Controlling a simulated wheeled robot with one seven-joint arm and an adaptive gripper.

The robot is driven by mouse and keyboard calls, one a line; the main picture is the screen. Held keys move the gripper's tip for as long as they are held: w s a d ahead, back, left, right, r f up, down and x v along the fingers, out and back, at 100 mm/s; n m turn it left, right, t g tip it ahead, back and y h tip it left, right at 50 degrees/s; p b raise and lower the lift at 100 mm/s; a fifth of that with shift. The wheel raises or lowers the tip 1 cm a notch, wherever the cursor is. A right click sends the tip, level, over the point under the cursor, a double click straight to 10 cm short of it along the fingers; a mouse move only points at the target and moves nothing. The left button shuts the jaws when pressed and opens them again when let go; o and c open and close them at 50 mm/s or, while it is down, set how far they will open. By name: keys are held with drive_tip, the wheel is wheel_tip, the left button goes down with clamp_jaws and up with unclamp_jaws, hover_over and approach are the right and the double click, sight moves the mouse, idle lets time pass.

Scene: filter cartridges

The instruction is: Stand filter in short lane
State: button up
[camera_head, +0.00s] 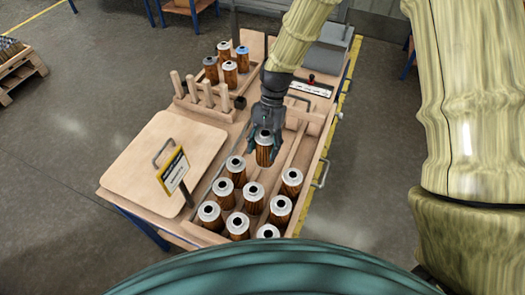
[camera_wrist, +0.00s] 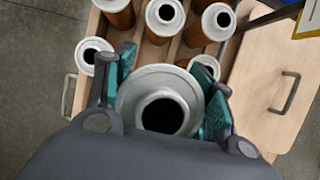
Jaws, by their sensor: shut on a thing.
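My gripper (camera_head: 266,122) is shut on a filter (camera_head: 264,153) with a pale ring-shaped cap and an amber pleated body. It holds the filter upright over the lane tray (camera_head: 313,160), in line with the middle lane. In the wrist view the fingers (camera_wrist: 160,88) grip both sides of the held filter's cap (camera_wrist: 135,88). Several like filters stand upright in three lanes toward the tray's near end, among them a left-lane filter (camera_head: 236,166), a middle-lane filter (camera_head: 253,196) and a right-lane filter (camera_head: 291,181). The held filter's lower end and its contact with the floor are unclear.
A wooden lid (camera_head: 165,155) with a handle lies left of the tray, with a yellow-edged sign (camera_head: 173,170) beside it. Wooden pegs (camera_head: 207,95) and a rack of several filters (camera_head: 229,72) stand behind. The lanes' far part looks free of filters.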

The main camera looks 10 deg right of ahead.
sight(265, 168)
drive_tip(key=f, duration=0.1)
drive_tip(key=f+b, duration=0.1)
drive_tip(key=f, duration=0.3)
drive_tip(key=shift+s+d, duration=0.2)
drive_tip(key=shift+d, duration=0.05)
drive_tip(key=shift+s+f+b, duration=0.15)
drive_tip(key=shift+s+b, duration=0.1)
drive_tip(key=shift+b, duration=0.1)
wheel_tip(265, 168, down, 5)
drive_tip(key=b, duration=0.3)
drive_tip(key=shift+w+f+b, duration=0.1)
drive_tip(key=shift+b, duration=0.3)
drive_tip(key=shift+p, duration=0.55)
idle(0.7)
drive_tip(key=shift+f+b, duration=0.5)
drive_tip(key=shift+f, duration=1.1)
idle(0.4)
drive_tip(key=o, duration=1.1)
drive_tip(key=shift+o, duration=0.2)
drive_tip(key=shift+r, duration=0.1)
